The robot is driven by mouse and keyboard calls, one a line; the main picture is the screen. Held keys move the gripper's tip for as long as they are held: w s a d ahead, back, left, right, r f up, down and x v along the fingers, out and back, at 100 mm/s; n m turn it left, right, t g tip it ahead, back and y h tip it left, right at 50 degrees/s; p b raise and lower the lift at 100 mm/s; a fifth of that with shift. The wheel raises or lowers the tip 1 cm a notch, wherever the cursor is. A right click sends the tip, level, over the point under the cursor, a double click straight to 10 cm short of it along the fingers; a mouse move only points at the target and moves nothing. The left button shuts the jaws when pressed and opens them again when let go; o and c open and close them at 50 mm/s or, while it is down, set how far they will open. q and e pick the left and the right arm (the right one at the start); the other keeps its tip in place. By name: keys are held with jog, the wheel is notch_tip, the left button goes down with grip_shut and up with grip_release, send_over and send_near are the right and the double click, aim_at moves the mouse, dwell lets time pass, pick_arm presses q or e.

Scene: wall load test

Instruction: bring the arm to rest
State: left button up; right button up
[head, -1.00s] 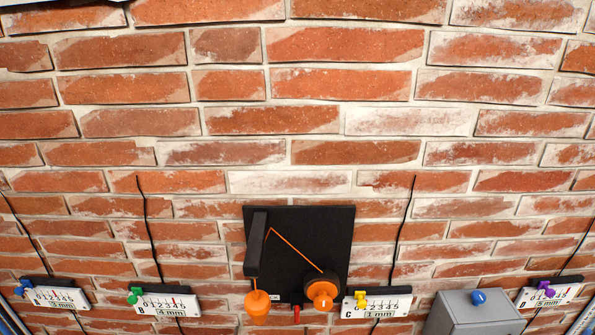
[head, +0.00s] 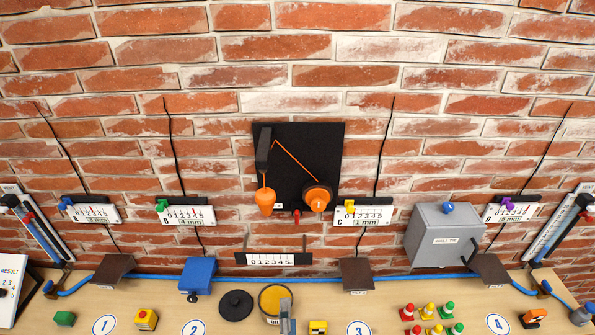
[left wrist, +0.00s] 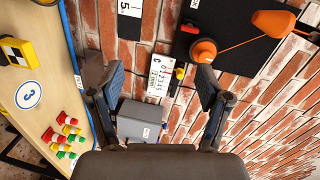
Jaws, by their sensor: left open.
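My left gripper (left wrist: 160,74) is open, its two dark fingers spread apart in the left wrist view with nothing between them. Beyond the fingers are the brick wall, the white gauge C (left wrist: 160,76) and the grey box (left wrist: 140,120). I cannot tell its distance to them. In the head view a grey upright piece (head: 285,308) stands at the bottom middle; I cannot tell whether it is part of my gripper. My right gripper shows in neither view.
A black panel (head: 296,150) with an orange pulley (head: 317,198) and orange weight (head: 265,202) is on the wall. The grey box (head: 440,236) juts out at right. The bench (head: 395,300) carries blocks, a black disc (head: 236,305) and several small cones (head: 428,311).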

pick_arm(q)
jog(key=s+a+f+n+g, duration=0.45)
jog(key=a+f, duration=0.25)
jog(key=f, duration=0.4)
jog(key=s+a+f+n+g, duration=0.3)
jog(key=a+f+n+g, duration=0.3)
jog(key=f, duration=0.5)
jog(key=s+a+f+n+g, duration=0.3)
jog(key=s+a+f+n, duration=0.15)
jog(key=s+a, duration=0.3)
notch_tip(320, 180, down, 32)
jog(key=s+d+m+b, duration=0.1)
jog(key=s+b, duration=0.2)
jog(key=b, duration=0.2)
jog(key=s+a+f+g+b, duration=0.2)
jog(key=s+a+f+b, duration=0.1)
jog(key=s+f, duration=1.3)
notch_tip(320, 180, down, 2)
jog(key=shift+s+f, duration=0.15)
jog(key=shift+s, duration=0.15)
jog(key=shift+d, duration=0.1)
